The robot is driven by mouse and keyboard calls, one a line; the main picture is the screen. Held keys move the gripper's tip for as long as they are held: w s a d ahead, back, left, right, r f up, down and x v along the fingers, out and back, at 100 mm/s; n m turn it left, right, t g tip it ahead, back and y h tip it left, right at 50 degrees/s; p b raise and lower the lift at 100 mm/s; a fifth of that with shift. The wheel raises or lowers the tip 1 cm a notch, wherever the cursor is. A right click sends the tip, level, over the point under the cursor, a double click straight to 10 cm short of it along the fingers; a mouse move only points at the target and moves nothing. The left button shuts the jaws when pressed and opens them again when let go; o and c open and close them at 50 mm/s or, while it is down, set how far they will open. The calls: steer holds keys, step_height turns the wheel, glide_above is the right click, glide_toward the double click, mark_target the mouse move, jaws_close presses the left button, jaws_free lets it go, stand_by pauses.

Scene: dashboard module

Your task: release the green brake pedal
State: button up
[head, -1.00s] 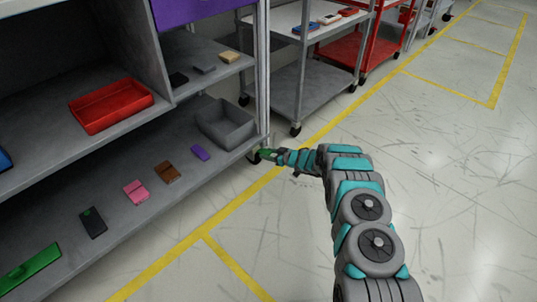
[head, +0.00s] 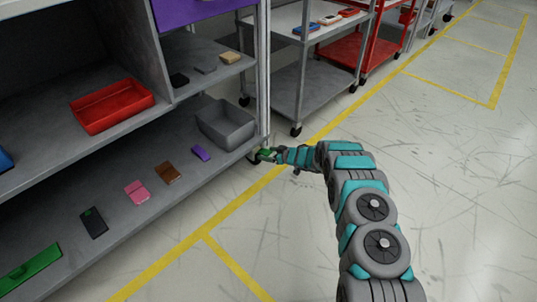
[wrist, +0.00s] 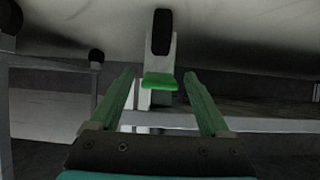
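The green brake pedal (wrist: 160,82) shows in the wrist view as a small green plate on a pale bracket, beside a black caster wheel (wrist: 162,32). My gripper (wrist: 160,73) is open, with one green finger on each side of the pedal and visible gaps between. I cannot tell whether the fingertips reach as far as the pedal. In the head view my gripper (head: 264,154) is low at the shelf's front right corner post, by the caster. There the pedal cannot be told apart from the green fingers.
The grey shelf unit (head: 130,228) is left of my arm, with a grey bin (head: 226,124) and several small blocks on its lower board. A grey cart (head: 312,88) stands behind the gripper. The floor to the right is clear, with yellow lines.

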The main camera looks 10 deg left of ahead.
steer(key=shift+d, duration=0.1)
steer(key=v, duration=0.7)
steer(key=shift+s+d+r, duration=0.2)
stand_by(0.4)
